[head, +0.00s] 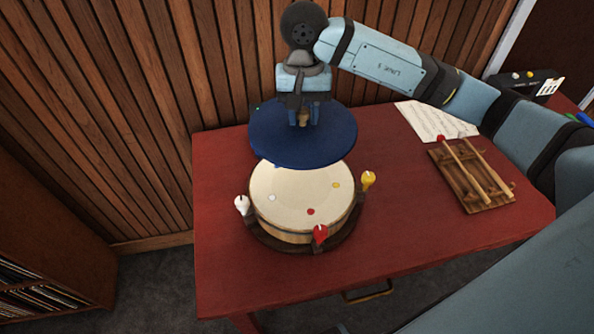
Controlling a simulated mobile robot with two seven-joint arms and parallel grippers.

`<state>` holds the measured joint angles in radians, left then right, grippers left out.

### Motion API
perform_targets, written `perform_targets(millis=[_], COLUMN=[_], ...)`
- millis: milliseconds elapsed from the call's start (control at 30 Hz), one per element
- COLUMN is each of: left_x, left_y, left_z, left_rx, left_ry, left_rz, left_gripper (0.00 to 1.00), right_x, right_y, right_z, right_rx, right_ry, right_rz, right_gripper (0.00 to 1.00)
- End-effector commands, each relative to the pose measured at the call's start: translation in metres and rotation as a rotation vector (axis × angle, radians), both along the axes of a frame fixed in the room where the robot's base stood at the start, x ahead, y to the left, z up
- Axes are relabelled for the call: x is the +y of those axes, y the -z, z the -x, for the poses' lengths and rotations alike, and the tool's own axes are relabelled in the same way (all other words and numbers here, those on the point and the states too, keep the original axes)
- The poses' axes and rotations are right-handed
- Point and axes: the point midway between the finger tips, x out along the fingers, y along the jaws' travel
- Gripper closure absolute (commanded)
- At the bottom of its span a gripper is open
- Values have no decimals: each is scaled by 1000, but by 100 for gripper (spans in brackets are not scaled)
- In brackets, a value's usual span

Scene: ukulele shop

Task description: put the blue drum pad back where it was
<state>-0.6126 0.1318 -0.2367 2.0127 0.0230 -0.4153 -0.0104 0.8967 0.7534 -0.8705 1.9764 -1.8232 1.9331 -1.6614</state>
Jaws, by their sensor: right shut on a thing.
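The blue drum pad (273,141) is a round dark blue disc. My right gripper (303,118) is shut on a small knob at its middle and holds it from above. In the picture the pad covers the far edge of a drum (300,187) with a pale head. The pad looks raised above the table, but its exact height is hard to tell. The drum head has small white, yellow and red dots. White (241,205), yellow (368,180) and red (320,234) pegs stand around its rim. My left gripper is not in view.
The drum stands on a red table (400,225). A wooden rack (471,179) with two mallets is at the right, with a music sheet (434,122) behind it. A black box (524,84) is at the far right. A slatted wood wall (160,100) borders the back.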

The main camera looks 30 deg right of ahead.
Motion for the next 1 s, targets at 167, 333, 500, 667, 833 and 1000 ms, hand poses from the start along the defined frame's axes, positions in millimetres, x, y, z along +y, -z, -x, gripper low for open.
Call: perform_targets(millis=[167,333,500,667,833,1000], left_x=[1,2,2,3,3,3], left_y=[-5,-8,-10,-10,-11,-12], left_z=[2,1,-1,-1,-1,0], left_rx=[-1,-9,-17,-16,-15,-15], left_ry=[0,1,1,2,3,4], left_rz=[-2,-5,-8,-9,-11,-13], left_gripper=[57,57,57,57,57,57], right_x=[0,0,0,0,0,0], right_y=[49,94,126,138,156,179], right_z=[1,1,1,0,1,1], right_rx=[8,6,4,2,4,3], right_ry=[0,0,-1,-1,-1,-1], right_rz=[0,-1,0,-1,0,-1], right_gripper=[100,100,100,100,100,100])
